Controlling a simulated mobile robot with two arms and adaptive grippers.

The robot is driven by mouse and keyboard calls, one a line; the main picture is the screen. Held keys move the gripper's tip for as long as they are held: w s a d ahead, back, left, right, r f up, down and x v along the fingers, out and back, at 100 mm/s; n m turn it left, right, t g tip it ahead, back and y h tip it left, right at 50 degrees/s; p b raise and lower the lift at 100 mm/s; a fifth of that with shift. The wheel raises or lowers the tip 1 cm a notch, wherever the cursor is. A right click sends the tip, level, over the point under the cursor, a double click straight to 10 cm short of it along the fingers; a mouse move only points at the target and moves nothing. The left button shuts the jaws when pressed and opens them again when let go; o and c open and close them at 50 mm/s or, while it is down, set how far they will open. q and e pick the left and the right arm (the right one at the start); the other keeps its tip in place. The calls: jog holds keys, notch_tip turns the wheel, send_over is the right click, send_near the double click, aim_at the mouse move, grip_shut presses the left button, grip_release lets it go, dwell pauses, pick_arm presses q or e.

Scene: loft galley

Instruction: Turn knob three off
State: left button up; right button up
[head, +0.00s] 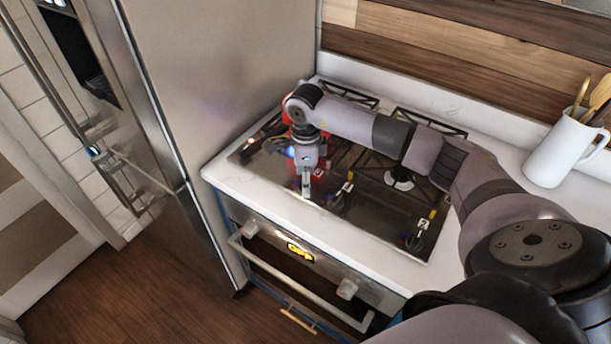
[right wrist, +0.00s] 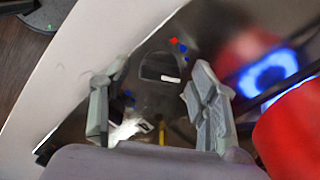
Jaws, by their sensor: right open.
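The black cooktop (head: 375,205) carries small knobs along its front. One near the front right corner (head: 419,232) and one in the middle (head: 343,191) have yellow pointers and white number tags; the middle number is too small to read. My right gripper (head: 306,190) points down at the cooktop left of the middle knob, and hides what is under it. In the right wrist view its fingers (right wrist: 155,108) are apart and empty. A dark disc with a white mark (right wrist: 160,68) shows beyond and between them; I cannot tell which knob it is. My left gripper is out of view.
A blue flame (right wrist: 265,75) burns beside red cookware (right wrist: 290,130), close to the right gripper. The steel fridge (head: 200,80) stands left of the stove. A white jug with utensils (head: 563,150) stands on the right counter. An oven handle (head: 300,285) runs below.

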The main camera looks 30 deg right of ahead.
jog(key=shift+c, duration=0.6)
jog(key=shift+c, duration=0.7)
jog(key=c, duration=0.9)
jog(key=shift+f+m+b, duration=0.1)
jog(key=shift+m+b, duration=0.75)
jog(key=shift+m, duration=0.55)
jog(key=shift+m+b, duration=0.9)
jog(key=shift+m, duration=1.2)
